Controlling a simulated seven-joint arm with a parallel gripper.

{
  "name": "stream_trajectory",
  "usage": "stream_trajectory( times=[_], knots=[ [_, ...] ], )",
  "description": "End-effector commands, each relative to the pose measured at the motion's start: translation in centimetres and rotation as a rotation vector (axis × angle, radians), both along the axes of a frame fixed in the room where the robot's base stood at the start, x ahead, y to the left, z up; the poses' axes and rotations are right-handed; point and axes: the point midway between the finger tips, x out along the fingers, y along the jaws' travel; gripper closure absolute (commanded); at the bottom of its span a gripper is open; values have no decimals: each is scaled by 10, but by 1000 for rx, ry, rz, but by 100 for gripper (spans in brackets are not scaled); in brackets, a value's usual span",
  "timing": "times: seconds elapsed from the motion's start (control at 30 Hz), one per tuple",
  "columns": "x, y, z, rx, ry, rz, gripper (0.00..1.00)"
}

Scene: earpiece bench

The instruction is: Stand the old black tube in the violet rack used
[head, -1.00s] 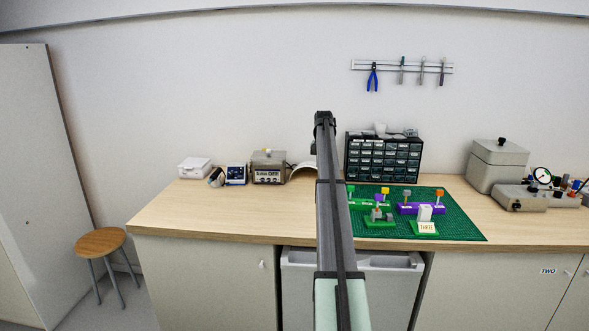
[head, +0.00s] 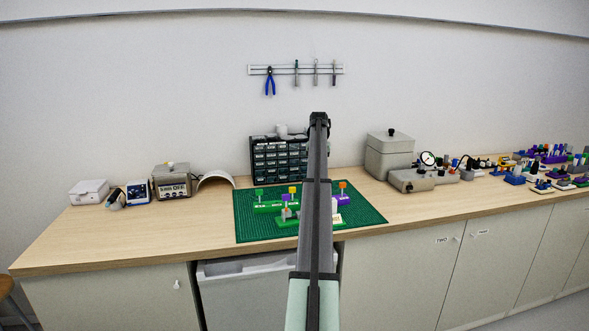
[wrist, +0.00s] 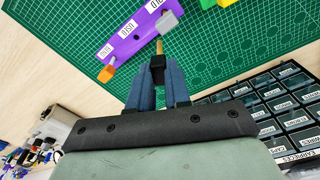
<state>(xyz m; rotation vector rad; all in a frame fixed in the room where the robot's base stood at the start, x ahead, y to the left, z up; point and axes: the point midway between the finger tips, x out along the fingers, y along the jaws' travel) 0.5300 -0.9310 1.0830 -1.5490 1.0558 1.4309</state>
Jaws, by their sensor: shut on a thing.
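In the wrist view my gripper (wrist: 157,79) has its two blue fingers shut on the black tube (wrist: 157,66), by its black cap. A thin tan stem points from the cap towards the violet rack (wrist: 136,40). Whether the stem touches the rack I cannot tell. In the head view my arm partly hides the violet rack (head: 344,200).
The green cutting mat (head: 248,226) also holds a green rack (head: 268,208) with capped pieces. A drawer cabinet (head: 279,161) stands behind; grey boxes (head: 389,154) stand to the right. Many racks and parts crowd the far right bench. The front bench strip (head: 120,247) is clear.

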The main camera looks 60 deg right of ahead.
Motion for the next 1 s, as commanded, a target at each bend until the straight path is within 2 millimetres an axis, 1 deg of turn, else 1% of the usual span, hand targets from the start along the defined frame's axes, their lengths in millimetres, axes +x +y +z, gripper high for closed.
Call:
stream_trajectory(
  times=[0.03,0.1,0.2,0.3,0.77,1.0],
  knots=[
    [-12,-7,1,0,0,-9,100],
    [-23,-12,1,0,0,-15,100],
    [-34,-18,2,0,0,-22,100],
    [-40,-21,2,-1,0,-26,100],
    [-41,-20,2,-1,-1,-27,100],
    [-41,-20,-6,-1,-1,-27,100]
  ],
)
